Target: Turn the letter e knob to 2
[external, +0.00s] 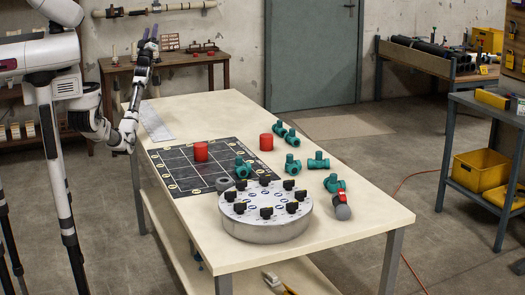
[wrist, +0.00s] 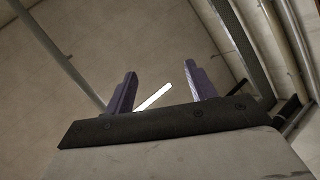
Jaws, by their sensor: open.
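A round grey drum-shaped knob panel (external: 265,225) stands near the front of the cream table. Several black knobs ring its top face; one of them (external: 266,212) is on the near side. The letters and numbers are too small to read, so I cannot tell which knob is e or where it points. My gripper (external: 150,40) is raised at the upper left, beyond the table's far left end and well away from the panel. In the wrist view my gripper (wrist: 160,85) has its two purple-grey fingers apart with nothing between them; the wrist view shows only ceiling and walls.
A black gridded mat (external: 185,177) lies left of the panel with a red cylinder (external: 201,151) on it. Another red cylinder (external: 266,142) and several teal pipe fittings (external: 292,165) lie around it.

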